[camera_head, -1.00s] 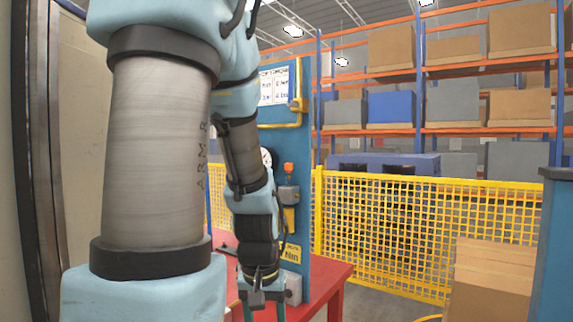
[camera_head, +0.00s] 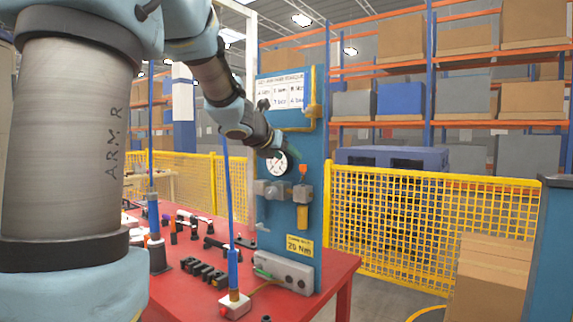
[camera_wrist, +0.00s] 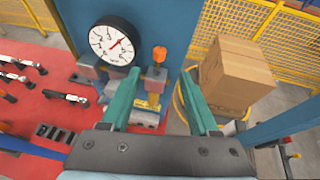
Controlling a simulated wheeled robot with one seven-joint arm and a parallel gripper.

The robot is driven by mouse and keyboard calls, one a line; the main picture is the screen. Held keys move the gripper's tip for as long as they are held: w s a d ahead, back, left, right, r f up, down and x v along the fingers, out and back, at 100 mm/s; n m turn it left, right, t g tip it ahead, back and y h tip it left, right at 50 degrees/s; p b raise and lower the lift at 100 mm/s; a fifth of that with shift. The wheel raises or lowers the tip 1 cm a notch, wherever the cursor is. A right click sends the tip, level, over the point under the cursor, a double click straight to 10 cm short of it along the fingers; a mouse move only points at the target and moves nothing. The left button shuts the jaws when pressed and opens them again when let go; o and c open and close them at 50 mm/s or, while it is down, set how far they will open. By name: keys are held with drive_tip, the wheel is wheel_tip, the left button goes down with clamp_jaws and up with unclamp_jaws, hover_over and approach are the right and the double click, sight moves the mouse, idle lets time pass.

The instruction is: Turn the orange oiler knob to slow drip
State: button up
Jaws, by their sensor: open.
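The orange oiler knob (camera_head: 303,168) sits on top of the oiler, above its yellow bowl (camera_head: 302,217), on the front of the blue panel (camera_head: 317,140). The orange knob also shows in the wrist view (camera_wrist: 160,54), upright and uncovered. My gripper (camera_wrist: 160,73) is open and empty. In the wrist view its two green fingers point toward the panel, and the knob appears between their tips, apart from both. In the head view the gripper is up near the gauge, and its fingers are hard to make out there.
A round white gauge (camera_wrist: 114,41) is close left of the knob. The red table (camera_head: 338,270) holds several black parts and tools on its left side. A blue rod (camera_head: 230,205) stands before the panel. Yellow mesh fencing (camera_head: 400,220) and a cardboard box (camera_head: 490,275) are to the right.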

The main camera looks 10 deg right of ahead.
sight(301, 166)
drive_tip(key=x, duration=1)
drive_tip(key=shift+w+d+f, duration=0.1)
drive_tip(key=shift+w+d, duration=0.1)
drive_tip(key=shift+w, duration=0.1)
clamp_jaws()
